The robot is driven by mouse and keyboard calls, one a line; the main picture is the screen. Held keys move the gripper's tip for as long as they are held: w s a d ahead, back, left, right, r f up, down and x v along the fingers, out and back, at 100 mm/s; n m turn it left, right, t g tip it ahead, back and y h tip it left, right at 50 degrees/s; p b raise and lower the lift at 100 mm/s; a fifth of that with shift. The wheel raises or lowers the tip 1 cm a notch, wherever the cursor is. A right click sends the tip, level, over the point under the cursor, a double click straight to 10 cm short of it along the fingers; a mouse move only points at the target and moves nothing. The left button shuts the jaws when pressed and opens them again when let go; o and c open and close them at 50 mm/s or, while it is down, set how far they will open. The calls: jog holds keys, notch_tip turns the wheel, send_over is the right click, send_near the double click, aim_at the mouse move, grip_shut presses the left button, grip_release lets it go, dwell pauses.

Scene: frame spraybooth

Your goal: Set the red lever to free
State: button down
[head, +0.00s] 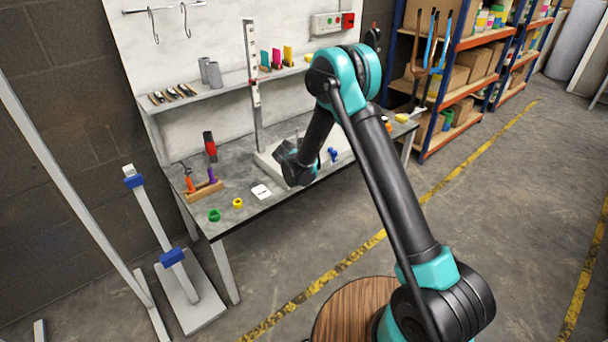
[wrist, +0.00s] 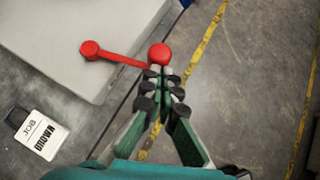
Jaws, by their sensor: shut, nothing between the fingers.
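The red lever (wrist: 122,60) shows in the wrist view. It is a thin bar with a rounded red end at the left over a pale grey plate (wrist: 75,30) and a red ball knob (wrist: 159,54) at the right, past the plate's edge. My gripper (wrist: 161,72) is shut and empty, its fingertips right at the near side of the ball knob; I cannot tell whether they touch it. No "free" marking is readable. In the head view my arm and gripper (head: 298,172) are over the bench, and the lever is hidden there.
A printed card (wrist: 40,130) lies on the grey bench (head: 250,212), with green and yellow rings near its front edge. A wooden tool block (head: 203,191) stands at the left. A tall marked post (head: 254,90) rises behind my gripper.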

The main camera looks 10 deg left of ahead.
jog(key=shift+w+d, duration=0.6)
jog(key=shift+w, duration=0.25)
jog(key=shift+w+d, duration=0.6)
jog(key=shift+w, duration=0.2)
jog(key=v, duration=1.1)
jog(key=s+d+r+m+g, duration=0.1)
jog(key=s+d+r+m, duration=0.3)
jog(key=d, duration=0.3)
jog(key=s+d+r+m+g+y, duration=0.1)
jog(key=s+d+m, duration=0.45)
jog(key=d, duration=0.25)
jog(key=s+d+r+m+g, duration=0.1)
jog(key=s+d+r+m, duration=0.25)
jog(key=d+m, duration=0.3)
jog(key=s+d+f+m, duration=0.1)
jog(key=s+d+m, duration=0.2)
jog(key=s+m, duration=0.2)
jog(key=s+d+f+m+y, duration=0.1)
jog(key=s+d+m, duration=0.2)
jog(key=s, duration=0.6)
jog(key=s+d+f+m+g+y, duration=0.1)
jog(key=s+d+m, duration=0.3)
jog(key=s+m, duration=0.3)
jog(key=shift+s+f+m, duration=0.2)
jog(key=shift+f+m, duration=0.05)
jog(key=shift+m, duration=0.15)
